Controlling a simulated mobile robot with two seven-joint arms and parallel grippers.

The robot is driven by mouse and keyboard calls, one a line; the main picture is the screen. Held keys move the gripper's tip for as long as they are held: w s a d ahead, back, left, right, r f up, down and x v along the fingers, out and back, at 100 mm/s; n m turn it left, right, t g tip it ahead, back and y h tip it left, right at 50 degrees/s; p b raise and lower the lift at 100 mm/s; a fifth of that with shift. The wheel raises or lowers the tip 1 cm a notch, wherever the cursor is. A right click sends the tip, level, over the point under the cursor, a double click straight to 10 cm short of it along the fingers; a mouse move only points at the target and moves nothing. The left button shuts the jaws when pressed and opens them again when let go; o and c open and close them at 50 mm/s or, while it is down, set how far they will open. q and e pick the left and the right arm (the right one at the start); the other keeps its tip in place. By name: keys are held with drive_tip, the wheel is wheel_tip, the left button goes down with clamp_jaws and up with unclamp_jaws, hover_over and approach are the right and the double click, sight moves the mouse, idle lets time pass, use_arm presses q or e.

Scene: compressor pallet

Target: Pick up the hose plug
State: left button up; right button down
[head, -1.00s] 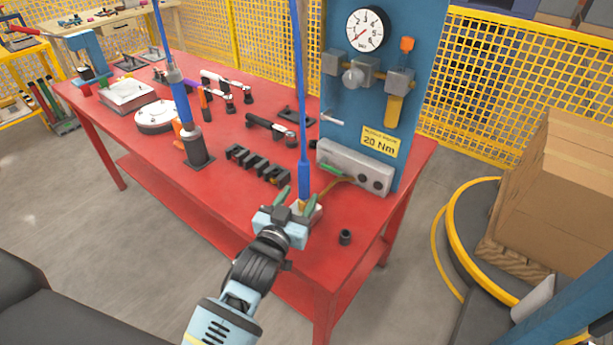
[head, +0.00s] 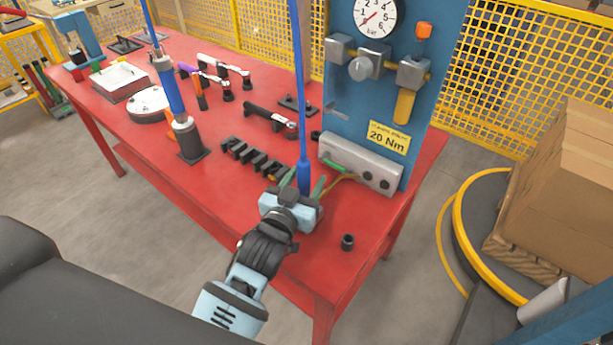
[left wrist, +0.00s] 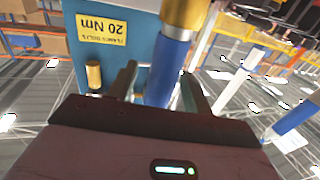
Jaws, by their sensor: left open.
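A blue hose with a thicker blue lower end (head: 304,178) hangs upright above the red bench, and this end is what I take for the hose plug. My left gripper (head: 303,183) is open, with one finger on each side of the blue end. The left wrist view is upside down and shows the blue body (left wrist: 166,68), a pale band and a brass-coloured end between the fingers (left wrist: 160,82). I cannot tell whether the fingers touch it. In the head view, the gripper hides its bottom tip. My right gripper is not in view.
The red bench (head: 225,200) carries a black holder (head: 255,158), torque wrenches and a small black socket (head: 347,242). A blue panel with a gauge (head: 376,16) and a grey box (head: 360,163) stands close behind the gripper. A cardboard box (head: 560,190) is at right.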

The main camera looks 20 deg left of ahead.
sight(300, 175)
use_arm(q)
drive_tip(key=shift+s+r, duration=0.1)
drive_tip(key=shift+s, duration=0.1)
drive_tip(key=shift+c, duration=0.4)
drive_tip(key=shift+s, duration=0.1)
drive_tip(key=shift+c, duration=1.1)
drive_tip(key=c, duration=0.5)
clamp_jaws()
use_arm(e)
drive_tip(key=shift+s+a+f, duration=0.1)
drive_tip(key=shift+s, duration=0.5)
